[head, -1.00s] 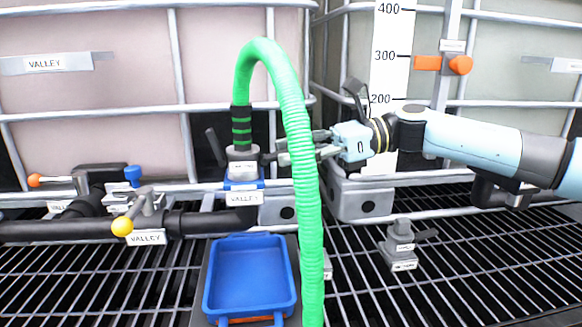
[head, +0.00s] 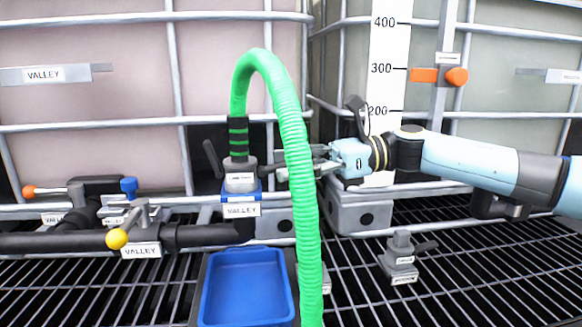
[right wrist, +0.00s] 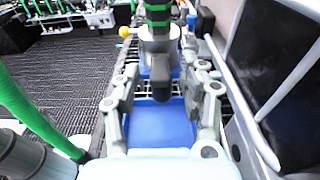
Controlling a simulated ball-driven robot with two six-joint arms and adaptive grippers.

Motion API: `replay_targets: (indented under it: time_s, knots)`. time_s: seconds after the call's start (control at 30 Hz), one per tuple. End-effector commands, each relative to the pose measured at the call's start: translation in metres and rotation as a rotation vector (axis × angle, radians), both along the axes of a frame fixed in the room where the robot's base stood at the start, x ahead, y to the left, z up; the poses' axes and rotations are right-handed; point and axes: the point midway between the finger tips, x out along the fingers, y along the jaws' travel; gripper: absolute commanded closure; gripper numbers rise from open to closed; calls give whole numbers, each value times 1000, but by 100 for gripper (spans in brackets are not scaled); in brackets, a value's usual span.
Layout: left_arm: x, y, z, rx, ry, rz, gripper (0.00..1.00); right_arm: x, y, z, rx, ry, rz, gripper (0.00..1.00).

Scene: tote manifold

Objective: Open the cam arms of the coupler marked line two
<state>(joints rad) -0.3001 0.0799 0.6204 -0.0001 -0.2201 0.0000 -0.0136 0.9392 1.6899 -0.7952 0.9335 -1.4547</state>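The grey coupler (head: 240,172) stands upright on a blue-collared fitting in the head view, with the green hose (head: 262,66) rising from its black-banded top. The plate below it reads VALLEY. One dark cam arm (head: 213,158) angles up and left. The other dark cam arm (right wrist: 160,88) points toward the right wrist camera, between the fingers. My right gripper (head: 284,172) is at the coupler's right side, partly hidden by the hose. In the right wrist view my right gripper (right wrist: 163,105) is open, fingers apart on both sides of that arm; contact is unclear. My left gripper is out of view.
A blue tray (head: 205,300) is below the coupler. A yellow-knobbed valve handle (head: 117,238) and black pipe (head: 50,244) lie left. Another grey coupling (head: 402,256) sits right on the grating. Caged totes stand behind. The hose hangs in front of my right gripper.

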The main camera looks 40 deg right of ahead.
Motion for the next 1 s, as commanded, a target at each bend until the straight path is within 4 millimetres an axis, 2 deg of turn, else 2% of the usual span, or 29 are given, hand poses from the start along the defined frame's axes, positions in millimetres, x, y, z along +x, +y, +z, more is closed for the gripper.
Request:
replay_targets:
  time_s: [0.23, 0.5, 0.7, 1.0]
  knots:
    - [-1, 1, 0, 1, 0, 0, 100, -4, -7, 0, -3, 3, 1, 58]
    - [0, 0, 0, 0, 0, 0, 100, -26, -42, 4, -6, 7, 1, 58]
    - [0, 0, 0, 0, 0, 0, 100, -37, -59, 7, -3, 4, 1, 58]
    - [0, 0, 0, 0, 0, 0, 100, -39, -64, 8, 1, -1, -1, 58]
